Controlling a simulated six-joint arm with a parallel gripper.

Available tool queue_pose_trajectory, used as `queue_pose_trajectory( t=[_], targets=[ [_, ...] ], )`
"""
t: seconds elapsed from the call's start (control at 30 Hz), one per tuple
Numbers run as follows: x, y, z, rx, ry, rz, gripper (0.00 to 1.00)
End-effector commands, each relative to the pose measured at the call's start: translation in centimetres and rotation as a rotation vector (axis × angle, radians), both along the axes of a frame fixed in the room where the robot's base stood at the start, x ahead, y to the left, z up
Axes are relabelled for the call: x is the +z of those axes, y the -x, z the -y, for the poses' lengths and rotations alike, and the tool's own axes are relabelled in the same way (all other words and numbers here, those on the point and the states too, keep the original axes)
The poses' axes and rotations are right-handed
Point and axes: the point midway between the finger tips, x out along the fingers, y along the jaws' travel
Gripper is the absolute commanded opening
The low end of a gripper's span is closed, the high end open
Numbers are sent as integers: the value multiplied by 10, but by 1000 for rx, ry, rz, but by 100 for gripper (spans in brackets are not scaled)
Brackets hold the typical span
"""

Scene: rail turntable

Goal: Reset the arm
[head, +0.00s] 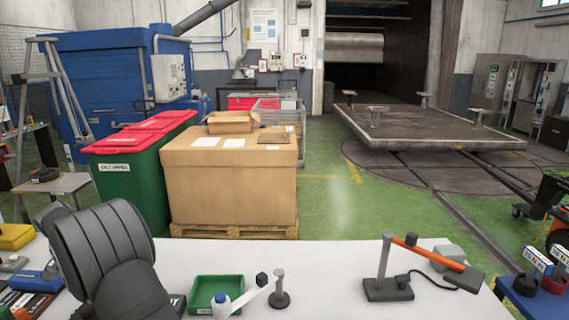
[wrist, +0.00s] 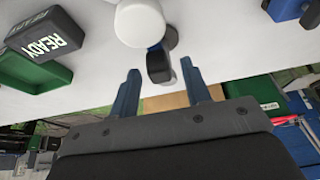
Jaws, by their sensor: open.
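An orange arm (head: 425,252) on a grey post and dark base (head: 388,289) stands further right, with a black cable. I cannot tell which is the task's arm. My gripper (wrist: 161,82) shows in the wrist view with its blue fingers spread. A rounded white part (wrist: 139,22) with a black end (wrist: 159,66) lies ahead of the gap; contact is not visible. My gripper is not recognisable in the head view.
In the wrist view, a black block marked READY (wrist: 46,40) is by a green tray (wrist: 32,75). A short dark post (head: 279,292) stands beside the white arm. Bare table lies between the post and orange arm.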

Motion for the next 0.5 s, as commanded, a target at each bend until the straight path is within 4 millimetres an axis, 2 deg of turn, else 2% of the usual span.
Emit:
queue_pose_trajectory(
  t=[0.17, 0.5],
  targets=[
    [23, 9, -1, -1, -4, 2, 44],
    [86, 35, -2, 0, -4, 3, 44]
  ],
)
